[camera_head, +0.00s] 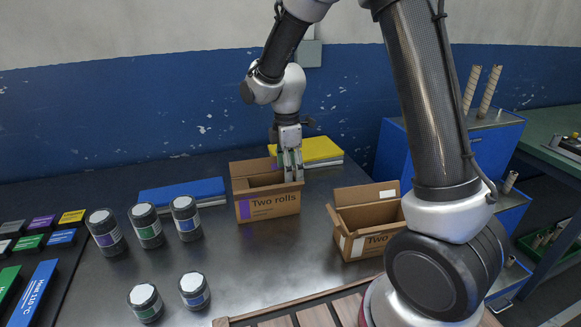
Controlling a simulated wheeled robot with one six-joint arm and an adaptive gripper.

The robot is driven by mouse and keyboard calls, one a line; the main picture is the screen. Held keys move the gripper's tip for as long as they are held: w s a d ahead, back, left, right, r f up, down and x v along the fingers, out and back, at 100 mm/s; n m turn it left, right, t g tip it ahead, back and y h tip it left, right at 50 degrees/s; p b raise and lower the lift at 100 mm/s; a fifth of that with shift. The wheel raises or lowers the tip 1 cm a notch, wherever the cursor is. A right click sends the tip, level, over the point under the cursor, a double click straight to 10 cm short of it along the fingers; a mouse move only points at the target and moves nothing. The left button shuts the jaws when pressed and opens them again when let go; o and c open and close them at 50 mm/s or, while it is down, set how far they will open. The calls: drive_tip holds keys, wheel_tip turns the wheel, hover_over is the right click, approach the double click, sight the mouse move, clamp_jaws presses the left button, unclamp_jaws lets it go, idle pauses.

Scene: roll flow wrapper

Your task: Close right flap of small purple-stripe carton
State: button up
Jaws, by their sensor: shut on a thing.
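The small purple-stripe carton (270,207) stands upright on the dark table, with a purple stripe on its front and the words "Two rolls". Its top is open, and I can see into the dark inside. A back flap (251,166) stands up. My gripper (291,171) points down at the right end of this carton, with its fingers at the top edge. It is shut on the right flap, which is mostly hidden by the fingers.
A second open carton (372,244) stands to the right, partly behind my arm. A blue folder (182,193) lies left and a yellow one (310,150) behind. Several dark jars (147,229) stand left. The table between jars and cartons is clear.

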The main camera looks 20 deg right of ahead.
drive_tip(key=a+h, duration=0.1)
drive_tip(key=f+h, duration=0.1)
drive_tip(key=h, duration=0.1)
drive_tip(key=shift+a, duration=0.35)
drive_tip(key=h, duration=0.1)
drive_tip(key=f+h, duration=0.1)
drive_tip(key=h, duration=0.1)
drive_tip(key=shift+s+a, duration=0.15)
drive_tip(key=shift+a, duration=0.25)
drive_tip(key=shift+o, duration=0.9)
drive_tip(key=shift+f+h, duration=0.15)
drive_tip(key=shift+h, duration=0.15)
drive_tip(key=shift+o, duration=0.2)
drive_tip(key=shift+s, duration=0.1)
drive_tip(key=shift+o, duration=0.5)
drive_tip(key=shift+a, duration=0.1)
drive_tip(key=o, duration=0.7)
drive_tip(key=shift+a+f, duration=0.1)
